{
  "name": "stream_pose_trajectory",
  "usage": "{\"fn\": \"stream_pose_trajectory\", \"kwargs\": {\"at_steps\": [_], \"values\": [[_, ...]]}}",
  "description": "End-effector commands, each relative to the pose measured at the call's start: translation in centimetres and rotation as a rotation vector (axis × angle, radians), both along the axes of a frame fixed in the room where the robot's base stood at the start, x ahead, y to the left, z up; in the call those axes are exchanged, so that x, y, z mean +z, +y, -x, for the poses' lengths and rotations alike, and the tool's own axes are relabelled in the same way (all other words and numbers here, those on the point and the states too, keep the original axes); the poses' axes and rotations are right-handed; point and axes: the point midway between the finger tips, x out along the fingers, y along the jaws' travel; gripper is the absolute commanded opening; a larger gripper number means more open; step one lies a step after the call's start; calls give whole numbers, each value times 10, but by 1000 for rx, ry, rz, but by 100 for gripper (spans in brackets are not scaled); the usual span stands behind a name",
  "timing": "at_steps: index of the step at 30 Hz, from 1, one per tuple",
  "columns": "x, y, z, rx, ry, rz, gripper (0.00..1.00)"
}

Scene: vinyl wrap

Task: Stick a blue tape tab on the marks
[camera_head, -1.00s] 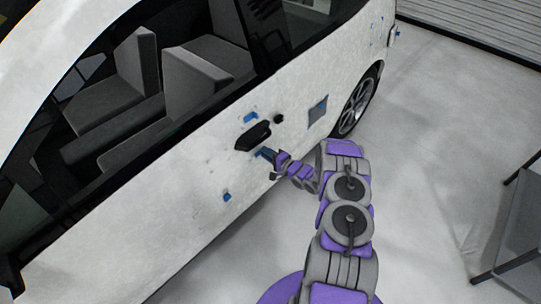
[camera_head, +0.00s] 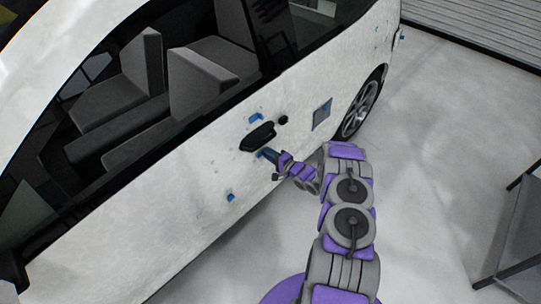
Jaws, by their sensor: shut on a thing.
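The white car door (camera_head: 180,215) fills the left and middle of the view, with a black handle (camera_head: 259,136) on it. Small dark marks dot the panel. Blue tape tabs stick on the door above the handle (camera_head: 256,117) and lower down (camera_head: 231,197). My gripper (camera_head: 276,160) is at the door just below the handle, shut on a blue tape tab (camera_head: 265,153). The tab's end is at or very near the panel; I cannot tell whether it touches. The fingertips are small and partly hide the tab.
A grey-blue square patch (camera_head: 322,114) is on the panel right of the handle. The rear wheel (camera_head: 362,107) is beyond it. A dark metal table or rack (camera_head: 515,235) stands at the right edge. The grey floor (camera_head: 440,140) between is clear.

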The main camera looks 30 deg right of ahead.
Motion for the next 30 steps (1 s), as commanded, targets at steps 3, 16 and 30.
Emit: {"fn": "stream_pose_trajectory", "kwargs": {"at_steps": [3,16,30], "values": [[-1,-1,-1,0,1,-2,0],[-1,3,-7,1,0,1,0],[-1,2,-9,0,0,0,0]]}}
